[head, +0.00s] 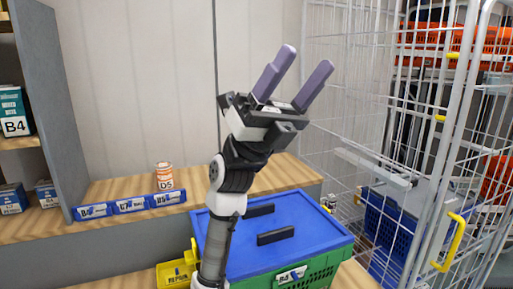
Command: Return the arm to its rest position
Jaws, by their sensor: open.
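My gripper (302,80) is raised in the middle of the head view, with its two purple fingers spread apart and pointing up and to the right. Nothing is between the fingers. My arm rises from the bottom of the picture, in front of a green crate (318,274) with a blue lid (313,229). The gripper is well above the lid and apart from it. The arm hides part of the crate and lid.
A wire cage cart (447,118) with orange and blue totes stands close on the right. A grey shelf side panel (52,95) stands left. A yellow bin (174,274) is low beside the arm.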

